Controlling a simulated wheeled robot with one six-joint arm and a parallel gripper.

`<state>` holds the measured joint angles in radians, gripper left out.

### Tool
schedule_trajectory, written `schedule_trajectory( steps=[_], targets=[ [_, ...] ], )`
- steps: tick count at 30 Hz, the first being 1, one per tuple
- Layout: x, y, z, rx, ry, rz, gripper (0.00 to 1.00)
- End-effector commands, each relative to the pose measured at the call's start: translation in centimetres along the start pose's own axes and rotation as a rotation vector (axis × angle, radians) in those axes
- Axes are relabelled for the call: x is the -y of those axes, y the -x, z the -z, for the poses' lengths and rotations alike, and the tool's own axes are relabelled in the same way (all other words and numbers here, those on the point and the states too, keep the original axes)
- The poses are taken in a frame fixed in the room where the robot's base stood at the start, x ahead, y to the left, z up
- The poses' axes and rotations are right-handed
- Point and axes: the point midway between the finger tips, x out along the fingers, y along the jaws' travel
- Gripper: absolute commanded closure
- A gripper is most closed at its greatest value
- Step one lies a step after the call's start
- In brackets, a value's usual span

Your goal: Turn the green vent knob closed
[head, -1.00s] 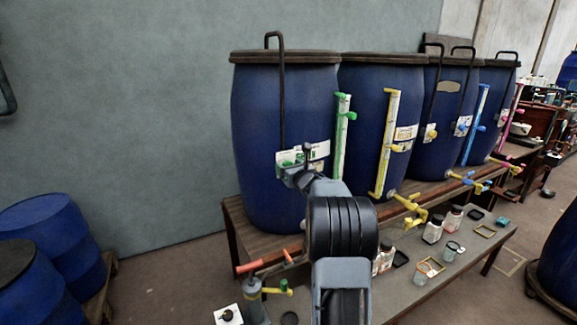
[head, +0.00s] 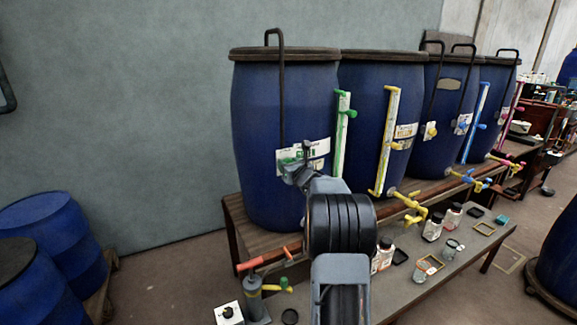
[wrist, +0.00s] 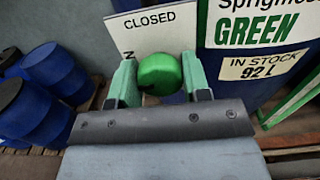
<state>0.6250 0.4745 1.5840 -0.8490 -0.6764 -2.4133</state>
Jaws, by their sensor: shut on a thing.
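The green vent knob (wrist: 160,74) is round and sits between the two fingers of my gripper (wrist: 158,80) in the wrist view. The gripper is shut on it. A white plate reading "CLOSED" (wrist: 150,20) shows just behind and above the knob; more lettering at its left is partly cut off. In the head view my gripper (head: 293,163) is at the front of the leftmost blue vat (head: 262,110), by its white label (head: 317,149). My arm and gripper hide the knob there.
A green sight tube (head: 341,135) stands right of the knob on the same vat. More blue vats with yellow, blue and pink fittings stand to the right. Below, a low bench (head: 440,272) carries jars and trays. Blue drums (head: 55,230) stand at the left.

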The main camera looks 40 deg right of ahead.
Motion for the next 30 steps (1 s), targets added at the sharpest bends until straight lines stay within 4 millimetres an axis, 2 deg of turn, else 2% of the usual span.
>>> schedule_trajectory(
  steps=[5, 11, 30],
  targets=[
    [0.0, 0.0, 0.13, 0.001, -0.038, 0.0, 0.8],
    [0.02, 0.03, 0.26, 0.002, -0.162, 0.001, 0.8],
    [0.07, 0.01, 0.04, 0.0, -0.765, 0.001, 0.8]
  ],
)
